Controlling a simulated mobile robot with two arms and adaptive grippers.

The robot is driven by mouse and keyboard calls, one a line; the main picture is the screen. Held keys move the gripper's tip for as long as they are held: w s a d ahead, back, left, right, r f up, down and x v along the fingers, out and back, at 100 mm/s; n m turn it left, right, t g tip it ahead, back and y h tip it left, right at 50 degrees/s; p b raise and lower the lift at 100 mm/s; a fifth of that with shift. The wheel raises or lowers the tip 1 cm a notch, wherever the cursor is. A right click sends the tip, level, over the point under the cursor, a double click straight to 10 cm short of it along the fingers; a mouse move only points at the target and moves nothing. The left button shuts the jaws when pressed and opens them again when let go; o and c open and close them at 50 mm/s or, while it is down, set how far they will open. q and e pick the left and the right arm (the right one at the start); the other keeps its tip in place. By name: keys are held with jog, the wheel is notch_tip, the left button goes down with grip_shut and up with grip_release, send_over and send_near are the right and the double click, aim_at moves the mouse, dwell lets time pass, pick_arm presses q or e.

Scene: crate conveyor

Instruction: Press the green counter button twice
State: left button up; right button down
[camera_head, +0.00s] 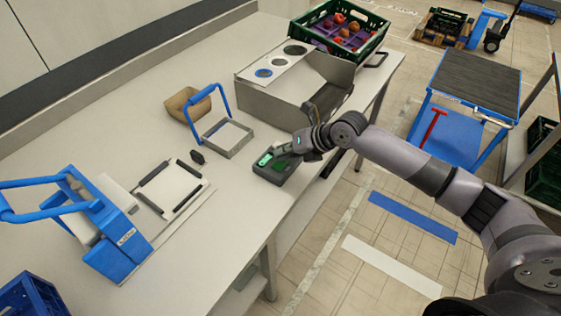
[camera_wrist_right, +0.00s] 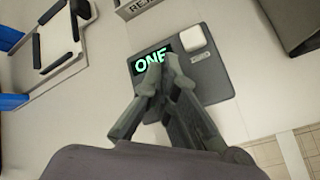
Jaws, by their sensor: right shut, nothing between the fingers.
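The counter (camera_head: 287,178) is a dark box near the front edge of the table, with a lit green display (camera_head: 264,159) and a green button (camera_head: 280,166). In the right wrist view, the counter (camera_wrist_right: 212,82) has a display (camera_wrist_right: 146,58) with bright letters that read ONE, and a white square key (camera_wrist_right: 190,38). My right gripper (camera_head: 286,151) is shut and empty, its fingertips over the counter; in the wrist view, the fingers (camera_wrist_right: 161,72) cover part of the counter, and the green button is hidden. I cannot tell whether they touch the button. My left gripper is out of view.
A grey box with round holes (camera_head: 275,98) and a green crate of fruit (camera_head: 308,38) stand behind the counter. A blue-handled frame (camera_head: 228,138), brown tray (camera_head: 188,103) and blue device (camera_head: 118,244) lie to the left. Bare table lies in front.

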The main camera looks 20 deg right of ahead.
jog(key=shift+f, duration=0.3)
dwell(0.5)
jog(key=shift+r+p, duration=0.3)
jog(key=shift+r, duration=0.65)
jog(key=shift+r, duration=0.1)
jog(key=shift+r+p, duration=1.65)
jog(key=shift+r, duration=0.8)
jog(key=shift+f, duration=0.1)
